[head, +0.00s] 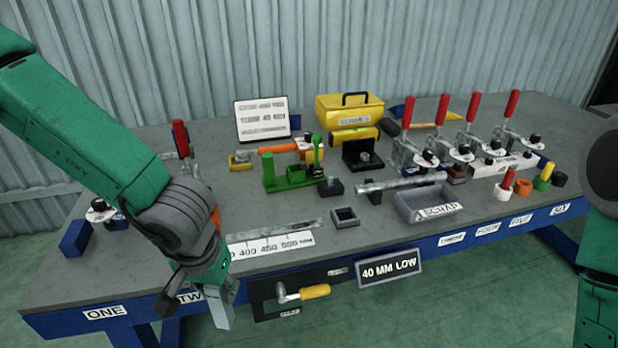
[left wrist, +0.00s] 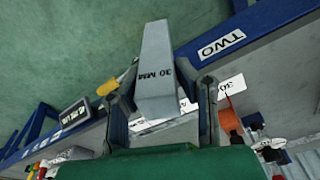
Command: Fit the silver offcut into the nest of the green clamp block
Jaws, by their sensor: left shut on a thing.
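My left gripper (head: 203,290) hangs in front of the table's front edge, near the labels ONE and TWO. In the left wrist view my left gripper (left wrist: 163,112) is shut on the silver offcut (left wrist: 156,62), a flat grey piece marked 30 MM. The offcut (head: 219,311) points downward below the fingers in the head view. The green clamp block (head: 287,180) stands on the table, behind and to the right of the left gripper and well apart from it. Its nest is too small to make out clearly. My right gripper is outside the view; only part of that arm shows.
A grey scrap bin (head: 425,205), a small dark square frame (head: 345,217) and a long silver bar (head: 400,183) lie right of the block. Red-handled clamps (head: 465,140) line the right side. A white ruler (head: 270,246) lies near the front edge. A 40 MM LOW sign (head: 389,268) hangs in front.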

